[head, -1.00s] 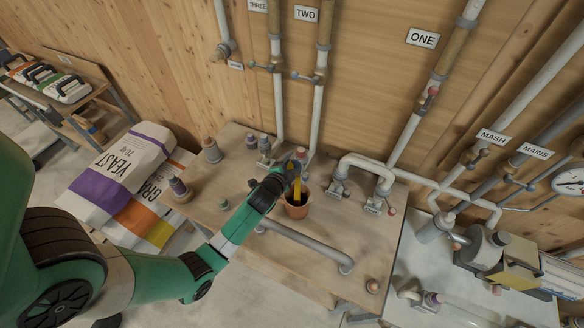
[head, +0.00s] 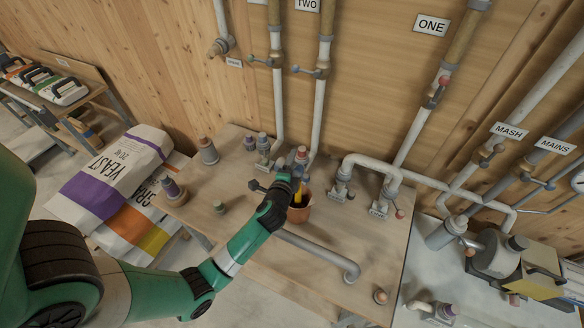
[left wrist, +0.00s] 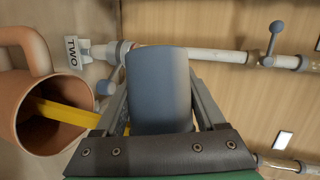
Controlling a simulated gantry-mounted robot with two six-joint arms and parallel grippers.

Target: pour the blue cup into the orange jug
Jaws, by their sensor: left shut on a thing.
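My left gripper (head: 290,178) is shut on the blue-grey cup (left wrist: 160,88), which sits between both fingers in the left wrist view. The orange jug (head: 299,214) stands on the wooden bench just below and beside the gripper; it also shows in the left wrist view (left wrist: 22,70), with its open mouth towards the cup. The cup's long axis runs crosswise to the jug's there, so the cup looks tilted. A straight yellow strip (left wrist: 70,115) runs from inside the jug's mouth to near my finger; I cannot tell what it is. My right gripper is not in view.
Pipes with valves (head: 375,165) rise behind and to the right. Several bottles (head: 208,150) stand at the bench's back and left.

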